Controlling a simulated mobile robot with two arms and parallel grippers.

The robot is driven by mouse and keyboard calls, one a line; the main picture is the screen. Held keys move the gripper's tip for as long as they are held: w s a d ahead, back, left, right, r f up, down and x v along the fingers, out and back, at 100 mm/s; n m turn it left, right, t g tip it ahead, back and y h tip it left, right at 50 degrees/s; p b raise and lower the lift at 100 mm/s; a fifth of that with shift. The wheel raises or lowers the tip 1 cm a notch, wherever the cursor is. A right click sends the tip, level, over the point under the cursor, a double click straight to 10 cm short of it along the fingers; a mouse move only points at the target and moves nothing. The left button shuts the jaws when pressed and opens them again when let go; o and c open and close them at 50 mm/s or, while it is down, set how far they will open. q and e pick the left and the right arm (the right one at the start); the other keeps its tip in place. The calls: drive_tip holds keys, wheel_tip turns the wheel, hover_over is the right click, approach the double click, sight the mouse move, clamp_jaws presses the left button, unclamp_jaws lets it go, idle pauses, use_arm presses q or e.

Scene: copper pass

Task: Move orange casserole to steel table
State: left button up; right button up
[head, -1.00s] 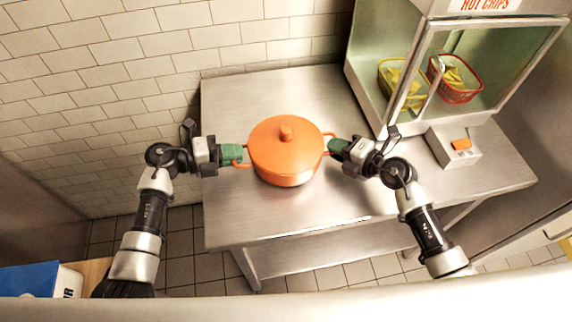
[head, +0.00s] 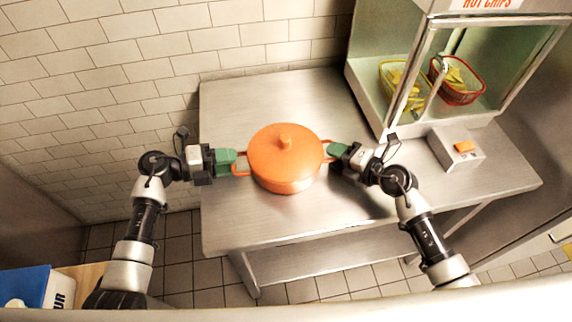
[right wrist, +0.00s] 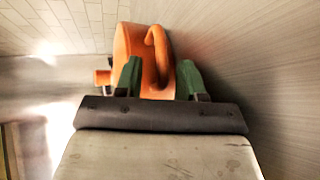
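The orange casserole (head: 284,172), lid on, is over the middle of the steel table (head: 235,215) in the head view and appears to rest upright on it. My left gripper (head: 236,161) is at its left handle; whether its fingers are closed is too small to tell. My right gripper (head: 331,150) is at the right handle. In the right wrist view, the two green fingers of my right gripper (right wrist: 159,75) stand apart, with the casserole handle (right wrist: 160,50) between and just beyond their tips, with gaps visible. The casserole's underside is hidden.
A glass-fronted hot chips cabinet (head: 362,95) with baskets stands at the table's back right. A tiled wall is behind. The table's front strip and left side are clear.

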use_arm(q)
drive_tip(key=v, duration=0.6)
drive_tip(key=shift+a+r, duration=0.1)
drive_tip(key=shift+a, duration=0.15)
use_arm(e)
drive_tip(key=shift+r, duration=0.1)
use_arm(q)
drive_tip(key=shift+s+a, duration=0.1)
use_arm(e)
drive_tip(key=v, duration=1.2)
